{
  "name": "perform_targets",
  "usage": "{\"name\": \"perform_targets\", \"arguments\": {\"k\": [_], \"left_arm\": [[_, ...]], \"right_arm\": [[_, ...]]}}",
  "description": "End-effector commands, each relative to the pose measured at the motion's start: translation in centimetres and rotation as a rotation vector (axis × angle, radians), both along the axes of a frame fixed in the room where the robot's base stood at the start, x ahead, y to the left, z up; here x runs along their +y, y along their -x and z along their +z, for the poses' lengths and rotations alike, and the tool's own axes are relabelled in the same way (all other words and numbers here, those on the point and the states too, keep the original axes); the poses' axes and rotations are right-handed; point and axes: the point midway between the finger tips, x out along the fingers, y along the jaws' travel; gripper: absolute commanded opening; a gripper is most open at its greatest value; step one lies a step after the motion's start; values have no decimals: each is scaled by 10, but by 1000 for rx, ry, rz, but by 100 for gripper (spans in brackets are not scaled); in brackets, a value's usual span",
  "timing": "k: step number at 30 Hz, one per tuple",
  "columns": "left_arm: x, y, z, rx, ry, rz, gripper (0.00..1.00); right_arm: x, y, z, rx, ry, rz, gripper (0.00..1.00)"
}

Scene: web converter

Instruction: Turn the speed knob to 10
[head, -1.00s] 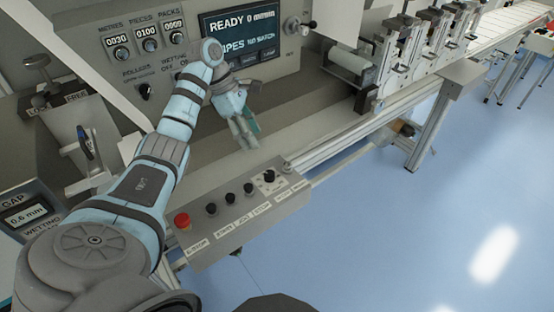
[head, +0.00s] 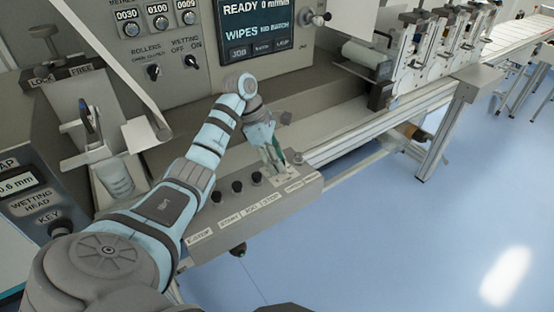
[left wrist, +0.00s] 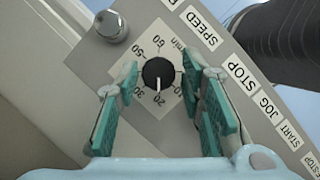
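The speed knob (left wrist: 158,73) is black with a white pointer line, on a white dial plate (left wrist: 172,50) marked in tens. In the head view my left gripper (head: 274,162) points down at the right end of the control box (head: 230,222) and hides the knob. My right gripper is not in view.
Several black buttons (head: 237,187) stand on the control box left of the gripper. The machine panel (head: 180,50) with its display (head: 256,28) is behind. A rail (head: 345,146) runs off to the right. Blue floor (head: 430,230) is clear at the right.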

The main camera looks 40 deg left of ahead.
Motion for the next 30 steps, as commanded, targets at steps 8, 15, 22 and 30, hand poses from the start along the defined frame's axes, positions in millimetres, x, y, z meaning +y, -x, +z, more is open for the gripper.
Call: {"name": "perform_targets", "arguments": {"k": [8, 15, 22, 30], "left_arm": [[0, 0, 0, 0, 0, 0, 0], [0, 0, 1, -1, -1, 38, 0], [-1, 1, 2, 0, 0, 160, 0], [-2, 2, 2, 0, 1, 383, 0]], "right_arm": [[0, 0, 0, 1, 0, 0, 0], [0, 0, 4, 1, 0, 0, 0], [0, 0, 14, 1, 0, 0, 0], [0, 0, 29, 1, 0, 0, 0]]}}
